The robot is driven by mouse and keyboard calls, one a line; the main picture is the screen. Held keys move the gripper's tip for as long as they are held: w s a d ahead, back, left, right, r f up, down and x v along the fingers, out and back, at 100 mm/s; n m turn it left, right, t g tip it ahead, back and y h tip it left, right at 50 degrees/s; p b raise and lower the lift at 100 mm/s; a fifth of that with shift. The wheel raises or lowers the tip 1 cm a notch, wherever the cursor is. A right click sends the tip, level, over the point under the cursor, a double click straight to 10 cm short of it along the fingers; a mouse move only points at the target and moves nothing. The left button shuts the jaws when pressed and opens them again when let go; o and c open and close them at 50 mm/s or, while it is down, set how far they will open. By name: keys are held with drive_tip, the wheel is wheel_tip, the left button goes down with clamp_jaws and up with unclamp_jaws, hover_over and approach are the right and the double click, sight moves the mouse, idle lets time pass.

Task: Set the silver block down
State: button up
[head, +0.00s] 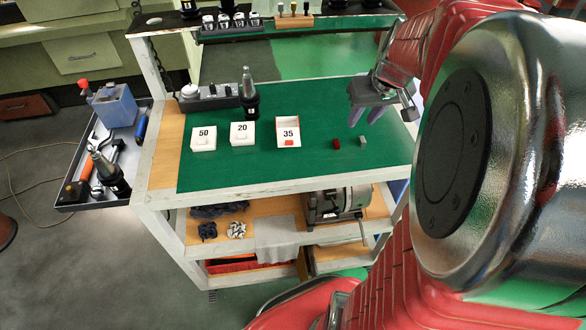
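The silver block (362,141) is a small grey cube low on the right part of the green mat (220,173). It appears to rest on the mat. My gripper (366,117) is above and behind it in the picture, with its two grey fingers pointing down and spread apart. Nothing shows between the fingers, and the block looks clear of them. The exact height of the fingertips over the mat is hard to tell.
A dark red block (336,143) lies just left of the silver one. White boxes marked 50 (203,139), 20 (243,134) and 35 (288,132) stand further left; the 35 box has red in it. A black tool holder (250,93) stands behind them. The mat's front is clear.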

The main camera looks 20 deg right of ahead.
drive_tip(key=s+a+r+n, duration=0.1)
drive_tip(key=s+a, duration=0.3)
drive_tip(key=a, duration=0.4)
drive_tip(key=s+a+r+n, duration=0.1)
drive_tip(key=s+a, duration=0.2)
drive_tip(key=a, duration=0.6)
drive_tip(key=s+a+r+t+y, duration=0.1)
drive_tip(key=s+a, duration=0.3)
drive_tip(key=a, duration=0.4)
drive_tip(key=shift+s+a+r+n, duration=0.2)
drive_tip(key=shift+s+r+n, duration=0.15)
drive_tip(key=shift+r+n, duration=0.05)
